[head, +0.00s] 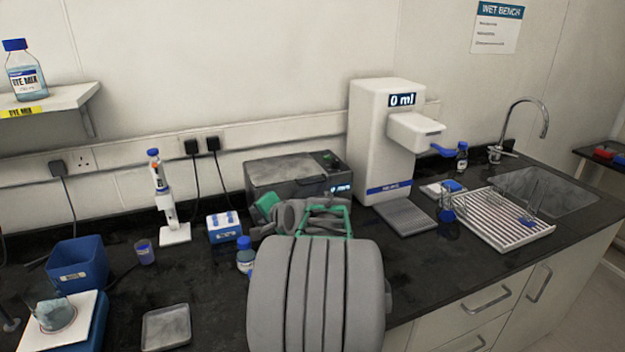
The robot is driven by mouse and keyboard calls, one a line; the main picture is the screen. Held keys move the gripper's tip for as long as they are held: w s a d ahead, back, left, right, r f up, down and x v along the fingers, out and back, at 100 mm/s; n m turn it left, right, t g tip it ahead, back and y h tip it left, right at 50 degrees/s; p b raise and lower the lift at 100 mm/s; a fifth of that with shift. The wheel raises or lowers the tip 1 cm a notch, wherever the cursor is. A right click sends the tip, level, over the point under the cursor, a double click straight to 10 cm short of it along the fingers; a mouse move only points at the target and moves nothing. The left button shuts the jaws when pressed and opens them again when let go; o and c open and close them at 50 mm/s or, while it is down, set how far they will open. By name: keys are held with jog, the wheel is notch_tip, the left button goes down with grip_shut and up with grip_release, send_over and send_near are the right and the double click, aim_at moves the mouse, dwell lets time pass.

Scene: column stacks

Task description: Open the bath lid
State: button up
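The bath (332,187) is a dark grey box with a small lit display on its right front, standing against the back wall on the black bench. Its lid (283,172) is a grey panel on top and looks shut. My arm reaches from the front edge of the picture toward the bath and hides the lower part of its front. My gripper (268,203) seems to be the green and grey end just in front of the bath. Its fingers are not clear, and I cannot tell whether it touches the bath.
A blue tube rack (223,228) and a pipette on a stand (170,205) are left of the bath. A blue-capped bottle (245,256) stands close to my arm. A tall white dispenser (375,140) is right of the bath. A draining rack (500,222) and sink (550,188) lie further right.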

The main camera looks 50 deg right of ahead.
aim_at(314, 182)
jog(key=s+d+r+m+t+h, duration=0.1)
jog(key=s+d+r+m+h, duration=0.2)
jog(key=d, duration=0.5)
jog(key=s+d+m+t+h, duration=0.1)
jog(key=s+d+m, duration=0.3)
jog(key=s+d, duration=0.3)
jog(key=x, duration=0.3)
jog(key=p+x, duration=0.1)
jog(key=x, duration=0.2)
jog(key=p+x, duration=0.1)
jog(key=x, duration=0.2)
jog(key=shift+d+r, duration=0.3)
jog(key=shift+r, duration=0.05)
jog(key=shift+s, duration=0.1)
jog(key=shift+c, duration=0.4)
grip_shut()
